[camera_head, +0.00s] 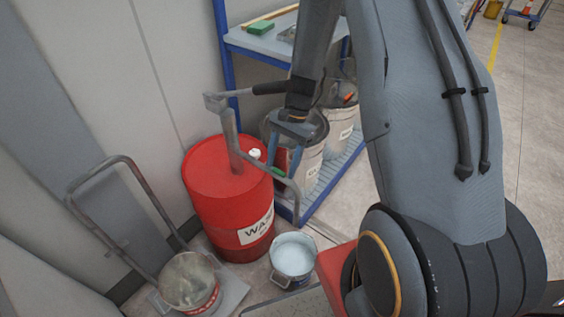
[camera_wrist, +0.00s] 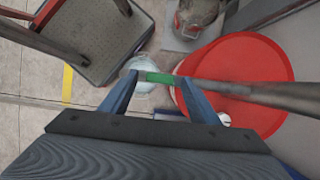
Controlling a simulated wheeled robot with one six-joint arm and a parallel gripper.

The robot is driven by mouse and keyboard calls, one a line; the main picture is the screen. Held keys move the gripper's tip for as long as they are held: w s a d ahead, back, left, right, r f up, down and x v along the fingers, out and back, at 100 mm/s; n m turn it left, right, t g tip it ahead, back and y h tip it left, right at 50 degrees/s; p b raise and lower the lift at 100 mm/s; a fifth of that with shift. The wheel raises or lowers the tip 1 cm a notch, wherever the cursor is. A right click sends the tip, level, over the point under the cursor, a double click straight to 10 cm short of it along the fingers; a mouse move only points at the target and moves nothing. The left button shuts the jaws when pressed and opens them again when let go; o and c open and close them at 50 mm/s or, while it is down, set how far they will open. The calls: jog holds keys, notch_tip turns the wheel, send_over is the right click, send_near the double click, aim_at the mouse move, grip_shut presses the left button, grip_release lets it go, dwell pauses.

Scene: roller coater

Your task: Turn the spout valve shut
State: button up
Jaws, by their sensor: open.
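The spout valve shows as a green handle (camera_head: 278,171) on the grey spout pipe (camera_head: 297,200), which reaches out from the pump on the red drum (camera_head: 228,215). The pipe's end bends down above a metal bucket (camera_head: 293,257) of pale liquid. My gripper (camera_head: 282,165) points down at the valve with its blue fingers apart. In the wrist view the green handle (camera_wrist: 160,77) lies across the gap between the open fingertips (camera_wrist: 158,82), in line with the pipe as seen there. I cannot tell whether either finger touches it.
A blue-framed shelf (camera_head: 265,42) with several labelled pails stands behind the drum. The pump's black-gripped lever (camera_head: 270,88) sticks out near my arm. A platform cart (camera_head: 232,290) with another pail (camera_head: 188,282) stands at lower left. Open floor (camera_wrist: 30,130) shows left in the wrist view.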

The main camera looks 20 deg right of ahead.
jog(key=shift+f, duration=0.1)
grip_shut()
dwell(0.3)
